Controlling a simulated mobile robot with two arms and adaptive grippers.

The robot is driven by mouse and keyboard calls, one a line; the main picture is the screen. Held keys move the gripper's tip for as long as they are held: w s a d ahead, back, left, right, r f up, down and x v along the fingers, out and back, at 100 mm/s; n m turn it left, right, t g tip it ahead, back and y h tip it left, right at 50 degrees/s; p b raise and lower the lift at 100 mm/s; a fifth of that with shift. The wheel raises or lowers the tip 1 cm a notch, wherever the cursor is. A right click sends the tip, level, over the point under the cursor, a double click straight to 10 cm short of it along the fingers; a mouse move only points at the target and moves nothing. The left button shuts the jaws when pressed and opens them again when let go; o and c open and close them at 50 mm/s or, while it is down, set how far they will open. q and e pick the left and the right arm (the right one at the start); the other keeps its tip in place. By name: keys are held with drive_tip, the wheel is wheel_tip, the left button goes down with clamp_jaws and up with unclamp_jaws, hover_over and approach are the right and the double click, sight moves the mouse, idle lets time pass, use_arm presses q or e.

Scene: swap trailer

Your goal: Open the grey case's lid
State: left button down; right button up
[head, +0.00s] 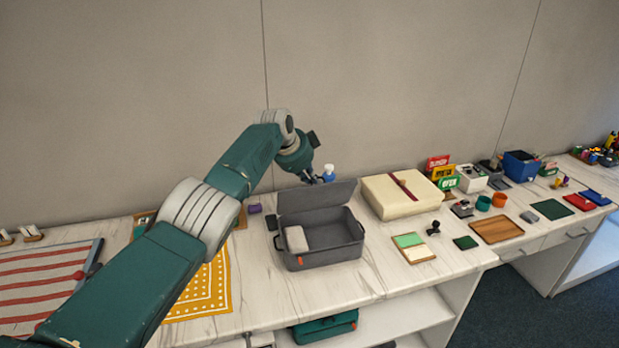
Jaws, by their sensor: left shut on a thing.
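The grey case (325,256) stands on the white counter. Its lid (310,199) is raised and stands up at the back, leaving the inside in view. A pale block (296,239) lies in the left part of the case. A small orange-red piece shows on the front wall. My left gripper (314,180) is at the lid's top edge, shut on the lid; its fingertips are small and dark in this view. My right gripper is not in view.
A cream box with a red ribbon (383,200) is close on the right. A yellow dotted cloth (211,290) lies left; bare counter is in front of the case.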

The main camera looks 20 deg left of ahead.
use_arm(q)
drive_tip(key=shift+s+d+r, duration=0.1)
drive_tip(key=shift+r, duration=0.05)
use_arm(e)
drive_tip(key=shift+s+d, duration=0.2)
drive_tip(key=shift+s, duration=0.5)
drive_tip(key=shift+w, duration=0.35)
use_arm(q)
drive_tip(key=c, duration=1.9)
unclamp_jaws()
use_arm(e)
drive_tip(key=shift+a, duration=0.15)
use_arm(q)
drive_tip(key=shift+s, duration=0.1)
drive_tip(key=shift+r, duration=0.25)
drive_tip(key=v, duration=1.1)
drive_tip(key=shift+s+r, duration=0.1)
drive_tip(key=shift+s, duration=0.2)
